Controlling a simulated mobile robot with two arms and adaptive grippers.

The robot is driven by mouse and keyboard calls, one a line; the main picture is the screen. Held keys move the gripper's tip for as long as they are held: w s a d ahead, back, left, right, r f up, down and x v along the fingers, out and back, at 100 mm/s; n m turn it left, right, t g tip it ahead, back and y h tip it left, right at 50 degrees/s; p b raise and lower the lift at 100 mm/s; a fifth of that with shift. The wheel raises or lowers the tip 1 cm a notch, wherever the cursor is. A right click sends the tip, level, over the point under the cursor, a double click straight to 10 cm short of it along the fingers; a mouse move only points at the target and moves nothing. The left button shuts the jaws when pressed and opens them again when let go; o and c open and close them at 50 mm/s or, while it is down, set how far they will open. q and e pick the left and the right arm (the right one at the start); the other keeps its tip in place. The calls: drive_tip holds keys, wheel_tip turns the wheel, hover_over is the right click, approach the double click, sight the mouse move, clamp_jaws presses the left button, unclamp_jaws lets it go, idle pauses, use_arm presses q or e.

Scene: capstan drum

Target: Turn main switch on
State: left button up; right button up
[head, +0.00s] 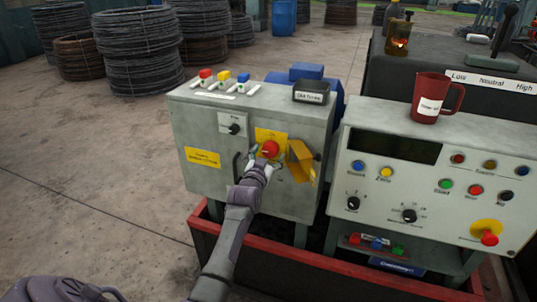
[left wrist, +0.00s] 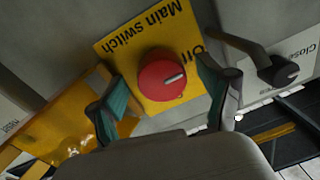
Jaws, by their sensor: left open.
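The main switch (head: 270,148) is a round red knob on a yellow plate on the front of a grey control box (head: 215,120). My right gripper is not in view.
A yellow flap (head: 300,160) sticks out right of the switch. A black handle (left wrist: 245,45) with a "Close" label is beside one finger. A second panel (head: 430,180) with buttons and a red mug (head: 436,97) stands to the right. Wire coils (head: 138,50) stand behind.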

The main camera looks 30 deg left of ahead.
use_arm(q)
drive_tip(key=shift+w, duration=0.2)
drive_tip(key=c, duration=1.2)
drive_tip(key=shift+o, duration=0.2)
